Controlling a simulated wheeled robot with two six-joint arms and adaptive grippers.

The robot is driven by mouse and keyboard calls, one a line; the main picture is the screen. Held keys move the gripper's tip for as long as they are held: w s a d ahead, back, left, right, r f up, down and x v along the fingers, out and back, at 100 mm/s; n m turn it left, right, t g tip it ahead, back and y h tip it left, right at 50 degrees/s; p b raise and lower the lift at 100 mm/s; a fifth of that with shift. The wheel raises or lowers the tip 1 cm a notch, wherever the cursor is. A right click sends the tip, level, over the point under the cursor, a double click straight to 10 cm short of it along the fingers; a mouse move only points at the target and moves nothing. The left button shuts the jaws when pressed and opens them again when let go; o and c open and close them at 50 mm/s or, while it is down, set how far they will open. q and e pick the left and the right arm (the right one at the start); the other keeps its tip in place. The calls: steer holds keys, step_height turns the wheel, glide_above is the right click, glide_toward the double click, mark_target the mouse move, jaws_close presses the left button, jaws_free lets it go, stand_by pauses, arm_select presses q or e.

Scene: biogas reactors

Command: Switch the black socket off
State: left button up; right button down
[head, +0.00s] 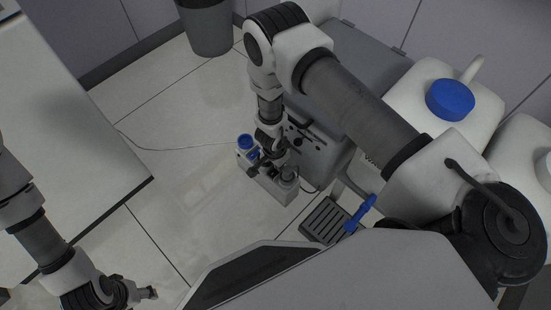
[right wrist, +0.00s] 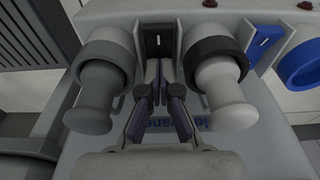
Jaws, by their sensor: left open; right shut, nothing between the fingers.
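In the right wrist view a black switch (right wrist: 158,41) with a white mark sits on the grey socket box (right wrist: 245,140). The black-ringed socket (right wrist: 217,47) is to its right, with a pale grey plug (right wrist: 222,95) in it. My right gripper (right wrist: 158,68) is shut and empty, its fingertips at the lower edge of the black switch; I cannot tell if they touch. In the head view the box (head: 272,187) stands below my right arm, which hides part of it. My left gripper (head: 148,293) is open and empty at lower left, far from the box.
A grey-ringed socket with a plug (right wrist: 92,105) is left of the black switch. A blue switch (right wrist: 268,42) and blue-ringed socket (right wrist: 304,65) are at the right. White canisters, one with a blue cap (head: 450,99), stand at right. A white counter (head: 70,130) is at left.

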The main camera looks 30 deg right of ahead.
step_height(320, 180, up, 7)
steer(key=p, duration=0.6)
steer(key=shift+r, duration=0.1)
steer(key=shift+a, duration=0.1)
stand_by(0.4)
